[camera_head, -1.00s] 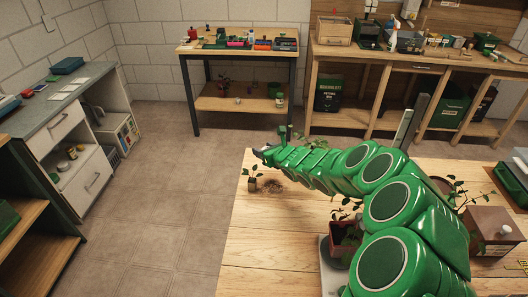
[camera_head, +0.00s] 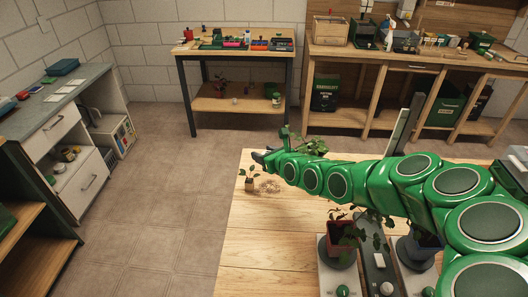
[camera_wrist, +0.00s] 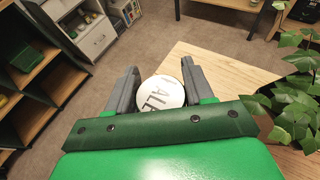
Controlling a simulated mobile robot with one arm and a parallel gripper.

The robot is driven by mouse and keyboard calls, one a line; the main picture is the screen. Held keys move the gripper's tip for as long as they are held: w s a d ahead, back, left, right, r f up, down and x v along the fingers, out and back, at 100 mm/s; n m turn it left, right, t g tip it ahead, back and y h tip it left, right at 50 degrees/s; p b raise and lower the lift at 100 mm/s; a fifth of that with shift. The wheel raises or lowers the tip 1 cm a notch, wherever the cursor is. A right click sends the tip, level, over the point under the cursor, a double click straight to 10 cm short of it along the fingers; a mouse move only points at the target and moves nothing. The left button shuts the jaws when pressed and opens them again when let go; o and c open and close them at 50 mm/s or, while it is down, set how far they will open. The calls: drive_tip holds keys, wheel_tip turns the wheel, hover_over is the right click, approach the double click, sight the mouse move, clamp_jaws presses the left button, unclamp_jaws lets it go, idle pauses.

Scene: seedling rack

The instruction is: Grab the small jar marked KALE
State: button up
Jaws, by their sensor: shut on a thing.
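The small jar (camera_wrist: 160,92) shows in the wrist view as a round white top with dark letters. "ALE" is readable and the start of the word is partly cut off. My gripper (camera_wrist: 160,68) is shut on it, one grey finger on each side. The jar is close to the near table's edge in that view, with floor beyond. In the head view my gripper (camera_head: 259,158) is at the left end of my green arm, over the far left corner of the table. I cannot make out the jar there.
A small potted seedling (camera_head: 249,184) and spilled soil (camera_head: 270,186) are on the wooden table (camera_head: 265,235). A leafy plant (camera_head: 313,147) is behind my arm. A dark red pot (camera_head: 343,235) stands on the near part. The table's left front is bare.

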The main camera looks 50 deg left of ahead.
drive_tip(key=shift+s+d+r, duration=0.2)
drive_tip(key=shift+d+r, duration=0.1)
drive_tip(key=shift+d, duration=0.25)
drive_tip(key=shift+s+d+r, duration=0.3)
drive_tip(key=shift+d+r, duration=0.1)
drive_tip(key=shift+s+d+r, duration=0.1)
drive_tip(key=shift+s+d, duration=0.25)
drive_tip(key=shift+d, duration=0.2)
